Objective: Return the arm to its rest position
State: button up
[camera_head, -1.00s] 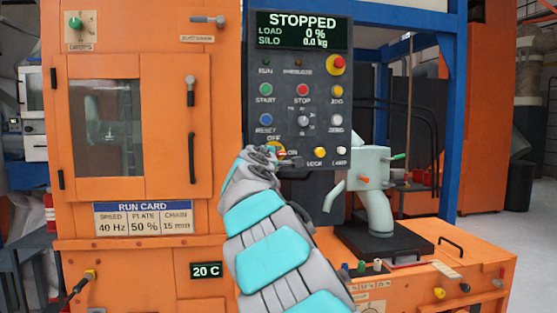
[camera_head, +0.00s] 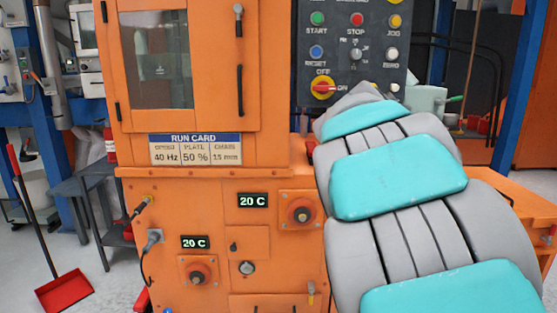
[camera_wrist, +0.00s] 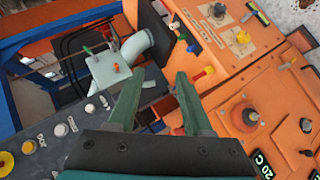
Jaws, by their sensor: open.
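My arm (camera_head: 398,176), grey with teal pads, reaches up across the right half of the head view towards the dark control panel (camera_head: 300,60). Its far end hides my gripper there. In the wrist view my gripper (camera_wrist: 158,76) is open, its two dark green fingers apart with nothing between them. The wrist view looks down past the fingers at the orange machine, with the panel (camera_wrist: 50,135) at lower left. The red OFF/ON switch (camera_head: 322,88) shows on the panel just left of the arm, with its handle lying sideways.
The orange cabinet (camera_head: 190,150) with its window and run card stands left of the arm. A pale spout (camera_wrist: 118,65) lies beyond the fingers in the wrist view. Knobs (camera_head: 302,213) stick out of the cabinet front. A red dustpan (camera_head: 64,292) is on the floor at left.

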jog(key=s+a+f+m+g+y, duration=0.1)
jog(key=s+a+f+g+y, duration=0.1)
jog(key=s+f, duration=0.7)
jog(key=s+a+f+m+g+y, duration=0.2)
jog(key=s+a+f+g, duration=0.3)
jog(key=s, duration=1.5)
jog(key=s+a+f+m+g+y, duration=0.2)
jog(key=s+a+f, duration=0.4)
jog(key=s+f, duration=0.8)
jog(key=shift+s+a+f+g+y, duration=0.2)
jog(key=shift+s+g+y, duration=0.25)
jog(key=shift+g+y, duration=0.5)
